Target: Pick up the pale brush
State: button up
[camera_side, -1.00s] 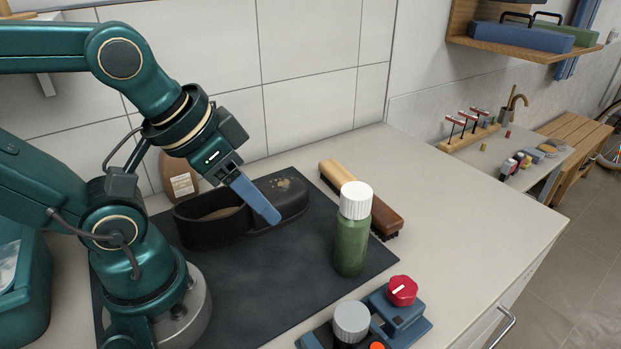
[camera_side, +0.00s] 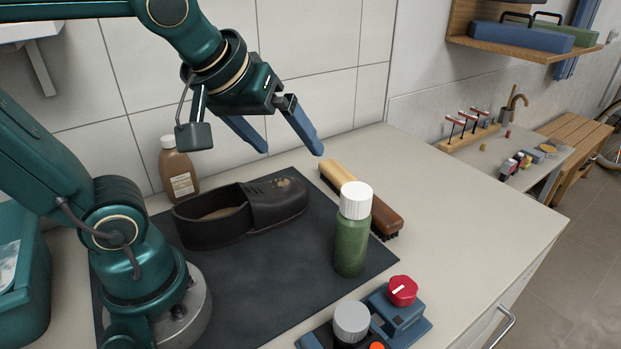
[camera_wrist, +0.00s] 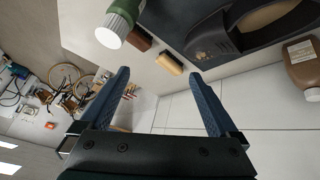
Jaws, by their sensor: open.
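The pale brush (camera_side: 337,173) lies on the counter by the back edge of the dark mat, behind the green bottle. It also shows in the wrist view (camera_wrist: 169,64), just beyond and between my fingertips. My gripper (camera_side: 293,151) is open and empty, with its blue fingers spread. It is above the back of the counter, to the left of the pale brush and apart from it. A brown brush (camera_side: 387,217) with dark bristles lies at the pale brush's right end; the green bottle hides part of this area in the side view.
A green bottle with a white cap (camera_side: 352,232) stands upright in front of the brushes. A dark shoe (camera_side: 276,205) lies on the mat (camera_side: 270,285) below my gripper. A brown bottle (camera_side: 180,172) stands at the back left. The tiled wall (camera_side: 310,105) is close behind.

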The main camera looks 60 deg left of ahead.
jog(key=w+a+n+y, duration=0.2)
jog(key=w+a+n, duration=0.15)
jog(key=w, duration=0.45)
jog(key=n+g+y, duration=0.2)
jog(key=n, duration=0.3)
send_over(337, 171)
jog(key=s+d, duration=0.1)
jog(key=d, duration=0.3)
notch_tip(337, 171, down, 8)
jog(key=shift+g, duration=0.9)
jog(key=f, duration=0.3)
jog(key=a+f, duration=0.1)
jog(key=f, duration=0.3)
jog(key=shift+s+a, duration=0.1)
jog(key=shift+a, duration=0.1)
jog(key=shift+x, duration=2.45)
grip_shut()
